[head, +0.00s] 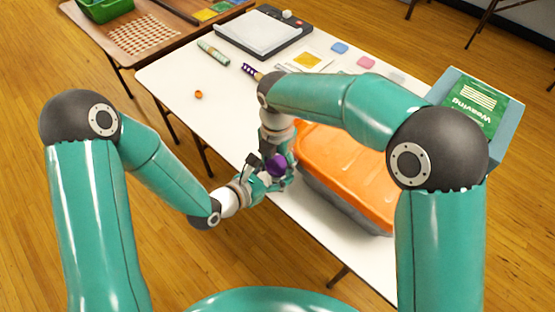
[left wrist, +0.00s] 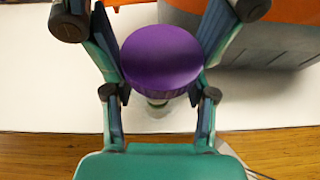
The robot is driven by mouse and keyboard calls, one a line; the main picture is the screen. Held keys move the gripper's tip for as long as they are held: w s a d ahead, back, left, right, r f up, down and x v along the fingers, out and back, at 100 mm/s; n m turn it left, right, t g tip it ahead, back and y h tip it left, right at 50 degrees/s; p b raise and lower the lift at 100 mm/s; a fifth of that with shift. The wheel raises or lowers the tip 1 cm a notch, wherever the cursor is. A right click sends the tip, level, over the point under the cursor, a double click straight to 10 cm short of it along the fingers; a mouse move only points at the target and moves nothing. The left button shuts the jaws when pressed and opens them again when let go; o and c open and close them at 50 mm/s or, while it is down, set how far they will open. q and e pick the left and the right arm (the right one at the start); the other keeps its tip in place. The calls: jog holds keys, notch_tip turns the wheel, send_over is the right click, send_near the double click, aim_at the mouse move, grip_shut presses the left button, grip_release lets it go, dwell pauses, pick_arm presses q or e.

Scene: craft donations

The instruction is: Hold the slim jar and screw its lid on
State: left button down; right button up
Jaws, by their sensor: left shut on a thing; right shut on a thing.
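The purple lid (head: 277,165) is between my two grippers just off the near table edge. In the left wrist view the lid (left wrist: 162,56) shows its round top, and a small pale piece of what looks like the slim jar (left wrist: 158,103) shows below its rim. The rest of the jar is hidden. My left gripper (head: 266,181) comes in from the left and is shut, apparently on the jar. My right gripper (head: 278,160) reaches down from above and is shut, apparently on the lid. I cannot tell whether the lid touches the jar.
A grey bin with an orange lid (head: 345,165) stands close right of the grippers. A "Weaving" box (head: 470,105) is beyond it. A paper trimmer (head: 262,35), a rolled tube (head: 213,52) and a small orange ring (head: 198,94) lie farther back.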

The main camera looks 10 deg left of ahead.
jog(key=m, duration=0.6)
jog(key=shift+m, duration=0.4)
jog(key=m, duration=0.7)
jog(key=o, duration=1.3)
jog(key=shift+r, duration=2.2)
jog(key=shift+c, duration=0.5)
